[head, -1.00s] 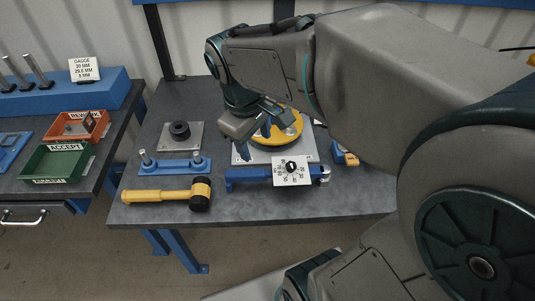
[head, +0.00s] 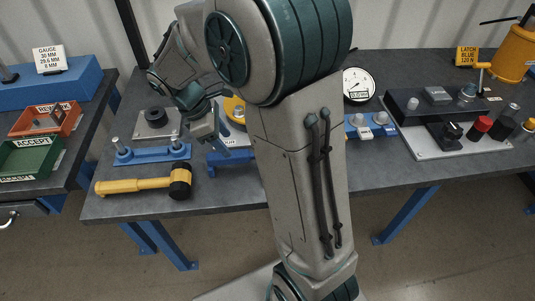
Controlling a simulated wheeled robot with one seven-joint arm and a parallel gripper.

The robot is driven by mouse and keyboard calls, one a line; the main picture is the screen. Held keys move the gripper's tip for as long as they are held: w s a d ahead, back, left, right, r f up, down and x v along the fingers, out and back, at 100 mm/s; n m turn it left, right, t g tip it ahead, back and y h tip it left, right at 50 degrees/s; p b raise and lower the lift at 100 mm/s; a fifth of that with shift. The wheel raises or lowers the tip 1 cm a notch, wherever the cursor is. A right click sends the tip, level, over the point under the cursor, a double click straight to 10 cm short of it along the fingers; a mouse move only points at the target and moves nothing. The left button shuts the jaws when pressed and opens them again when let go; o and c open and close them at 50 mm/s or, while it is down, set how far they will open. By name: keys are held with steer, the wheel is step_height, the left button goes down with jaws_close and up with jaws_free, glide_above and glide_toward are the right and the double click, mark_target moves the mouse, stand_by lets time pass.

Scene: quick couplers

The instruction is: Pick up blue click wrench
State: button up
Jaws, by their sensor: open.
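The blue click wrench (head: 228,161) lies along the front of the workbench. Only its left part shows, and my arm covers the rest, including the white scale plate. My gripper (head: 221,143) is open and empty, pointing down just above the left end of the wrench. I cannot tell whether its fingers touch the wrench.
A yellow mallet (head: 140,185) and a blue bracket with pins (head: 152,154) lie to the left. A black ring on a plate (head: 155,118) stands behind them. A yellow disc (head: 234,110) is partly hidden behind my arm. A round gauge (head: 358,84) stands right.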

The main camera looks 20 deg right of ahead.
mark_target(235, 153)
steer(key=x, duration=0.6)
steer(key=shift+s+d+f, duration=0.15)
steer(key=shift+s+f, duration=0.1)
steer(key=shift+f, duration=0.05)
jaws_close()
